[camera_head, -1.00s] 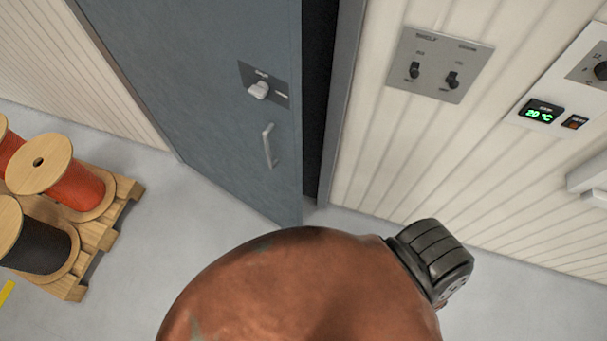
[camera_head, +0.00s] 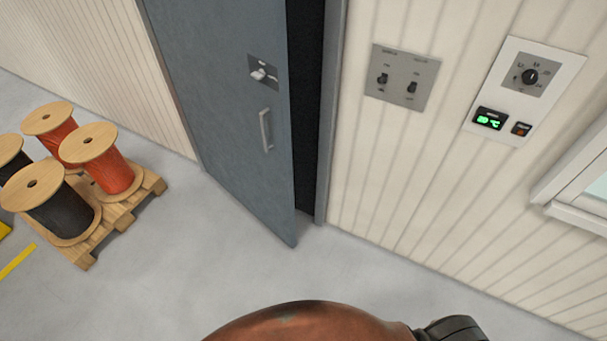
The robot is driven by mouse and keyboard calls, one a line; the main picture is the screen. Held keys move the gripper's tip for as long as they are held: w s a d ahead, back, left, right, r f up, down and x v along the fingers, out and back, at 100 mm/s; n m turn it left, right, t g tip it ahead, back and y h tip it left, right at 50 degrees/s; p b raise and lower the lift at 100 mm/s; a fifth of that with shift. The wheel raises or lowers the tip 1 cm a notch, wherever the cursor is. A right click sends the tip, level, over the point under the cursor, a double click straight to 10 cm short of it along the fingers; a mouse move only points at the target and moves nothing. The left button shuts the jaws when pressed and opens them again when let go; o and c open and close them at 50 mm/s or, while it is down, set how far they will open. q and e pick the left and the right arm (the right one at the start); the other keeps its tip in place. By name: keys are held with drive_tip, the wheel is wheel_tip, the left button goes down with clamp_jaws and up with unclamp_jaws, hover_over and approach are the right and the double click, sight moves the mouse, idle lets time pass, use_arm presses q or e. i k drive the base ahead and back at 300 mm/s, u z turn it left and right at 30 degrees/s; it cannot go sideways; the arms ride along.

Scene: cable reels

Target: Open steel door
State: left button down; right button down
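The blue-grey steel door (camera_head: 215,110) stands ajar in the wall. A dark gap (camera_head: 309,110) shows between its right edge and the grey frame (camera_head: 335,90). The door has a vertical bar handle (camera_head: 266,130) and a small latch plate (camera_head: 262,72) above it. Neither gripper is in view. A rounded rust-orange and black shape, which I cannot identify for sure, fills the bottom middle.
A wooden pallet (camera_head: 128,212) with several orange and black cable reels stands on the left. Right of the door are a switch plate (camera_head: 402,77), a thermostat panel (camera_head: 524,90) and a window frame (camera_head: 575,195). The floor (camera_head: 190,270) before the door is clear.

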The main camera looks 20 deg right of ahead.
sight(239, 123)
drive_tip(key=z, duration=0.65)
drive_tip(key=i, duration=1.2)
drive_tip(key=u, duration=0.25)
